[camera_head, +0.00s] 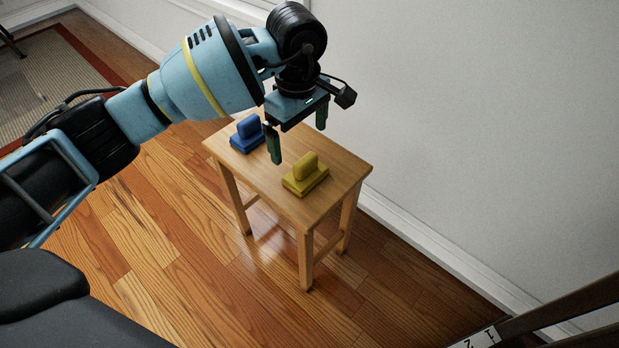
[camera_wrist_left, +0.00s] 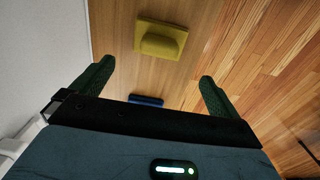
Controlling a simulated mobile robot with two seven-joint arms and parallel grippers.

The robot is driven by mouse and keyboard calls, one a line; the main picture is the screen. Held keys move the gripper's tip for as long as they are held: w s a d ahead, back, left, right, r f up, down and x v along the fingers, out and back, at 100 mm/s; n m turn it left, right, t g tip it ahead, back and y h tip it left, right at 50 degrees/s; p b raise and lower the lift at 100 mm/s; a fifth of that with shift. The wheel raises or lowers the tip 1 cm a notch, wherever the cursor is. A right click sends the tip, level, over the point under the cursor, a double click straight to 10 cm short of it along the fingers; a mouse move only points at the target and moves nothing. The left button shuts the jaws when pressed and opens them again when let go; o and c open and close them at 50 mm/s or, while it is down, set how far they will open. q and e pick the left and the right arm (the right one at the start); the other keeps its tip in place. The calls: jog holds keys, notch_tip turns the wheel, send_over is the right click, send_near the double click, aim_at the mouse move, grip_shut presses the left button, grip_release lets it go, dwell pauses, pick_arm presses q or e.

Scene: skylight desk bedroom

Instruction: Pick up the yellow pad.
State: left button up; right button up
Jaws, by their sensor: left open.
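The yellow pad (camera_head: 306,176) is a flat base with a raised grip block on top. It sits on the small wooden table (camera_head: 338,172), toward the table's near right end. It also shows in the left wrist view (camera_wrist_left: 161,41), beyond the fingertips. My left gripper (camera_head: 298,140) is open and empty above the table, with its two green fingers apart; in the head view it is above and a little left of the yellow pad. The fingers also show in the left wrist view (camera_wrist_left: 158,80). My right gripper is not in view.
A blue pad (camera_head: 247,134) of the same shape sits at the table's far left end, partly hidden in the left wrist view (camera_wrist_left: 146,100). A white wall (camera_head: 450,130) stands close behind the table. Wooden floor (camera_head: 170,240) is clear in front.

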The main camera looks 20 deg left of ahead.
aim_at(306, 159)
pick_arm(q)
jog(key=shift+w+f, duration=0.1)
jog(key=shift+f, duration=0.3)
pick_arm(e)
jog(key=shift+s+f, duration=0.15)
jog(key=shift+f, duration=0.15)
pick_arm(q)
jog(key=shift+f, duration=0.15)
jog(key=shift+f+b, duration=0.5)
jog(key=shift+f, duration=0.6)
jog(key=f+b, duration=0.1)
jog(key=f, duration=0.1)
jog(key=d+f+b, duration=0.1)
jog(key=f, duration=0.1)
jog(key=shift+d+f, duration=0.1)
jog(key=shift+f, duration=0.55)
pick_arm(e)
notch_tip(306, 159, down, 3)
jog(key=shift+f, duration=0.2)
pick_arm(q)
jog(key=shift+r, duration=0.1)
